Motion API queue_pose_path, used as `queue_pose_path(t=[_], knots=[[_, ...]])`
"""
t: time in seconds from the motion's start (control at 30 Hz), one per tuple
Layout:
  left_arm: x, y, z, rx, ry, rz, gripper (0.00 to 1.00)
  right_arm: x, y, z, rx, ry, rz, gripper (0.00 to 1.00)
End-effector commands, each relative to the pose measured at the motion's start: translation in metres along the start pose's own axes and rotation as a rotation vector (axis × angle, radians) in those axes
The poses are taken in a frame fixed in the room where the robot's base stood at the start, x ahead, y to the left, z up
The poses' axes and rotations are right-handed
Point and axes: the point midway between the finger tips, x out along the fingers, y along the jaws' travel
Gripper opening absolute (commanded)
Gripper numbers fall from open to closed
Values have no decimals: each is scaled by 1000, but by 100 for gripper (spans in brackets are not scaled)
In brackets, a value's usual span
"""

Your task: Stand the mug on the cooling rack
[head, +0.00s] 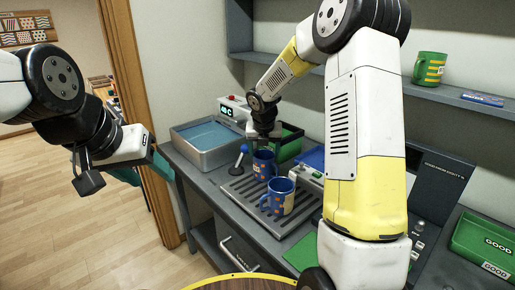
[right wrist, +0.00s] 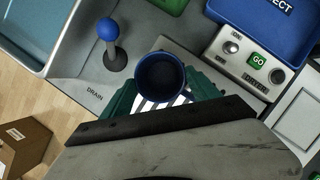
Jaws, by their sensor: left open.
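A blue mug (head: 263,164) with orange marks is upright at the back end of the grey slotted cooling rack (head: 238,190). My right gripper (head: 264,143) reaches down over it. In the right wrist view the mug's open top (right wrist: 160,76) sits between the green fingers (right wrist: 162,92), which appear to touch it on both sides. I cannot tell whether its base touches the rack. A second blue mug (head: 280,197) with orange spots stands on the rack nearer me. My left gripper (head: 143,170) is open and empty at the left, off the counter.
A water basin (head: 208,140) and a blue-knobbed lever (head: 241,152) are left of the mug. A control box (head: 308,177) and blue tray (head: 313,157) lie right of it. A green tray (head: 485,240) is far right. A shelf above holds a green mug (head: 429,68).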

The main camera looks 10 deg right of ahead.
Motion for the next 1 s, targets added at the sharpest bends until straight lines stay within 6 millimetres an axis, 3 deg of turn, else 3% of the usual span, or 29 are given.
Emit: queue_pose_path(t=[0.03, 0.1, 0.53, 1.0], knots=[[0, 0, 0, 0, 0, 0, 55, 0, 0, 0, 0, 1, 0, 78], [0, 0, 0, 0, 0, 0, 55, 0, 0, 0, 0, 1, 0, 92], [0, 0, 0, 0, 0, 0, 55, -8, 0, 1, -1, -2, 1, 92], [0, 0, 0, 0, 0, 0, 55, -100, 0, 1, -1, -2, 1, 92]])
